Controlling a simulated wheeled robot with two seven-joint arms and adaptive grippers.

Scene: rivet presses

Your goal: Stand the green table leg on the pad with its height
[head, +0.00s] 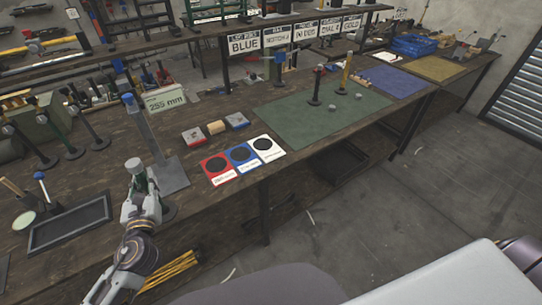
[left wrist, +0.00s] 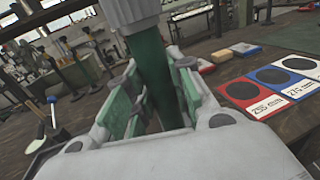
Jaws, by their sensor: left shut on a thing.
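My left gripper (head: 143,190) is shut on the green table leg at the front edge of the bench. The leg's green shaft (left wrist: 152,75) stands between the fingers in the left wrist view. Its grey top (head: 134,165) shows above the gripper in the head view, and a dark foot (head: 169,211) shows below it. Whether the foot touches anything is unclear. To the right lie the red pad (head: 208,162), the blue pad (head: 235,152) and the white pad (head: 276,155), each with a black disc. The red pad (left wrist: 265,110) reads 255 in the wrist view. A sign (head: 166,99) reads 255 mm.
A grey upright post on a flat metal base (head: 175,180) stands just behind the gripper. A black-framed tray (head: 50,240) lies to the left. Small blocks (head: 216,127) lie behind the pads. A green mat (head: 300,122) with upright legs lies further right.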

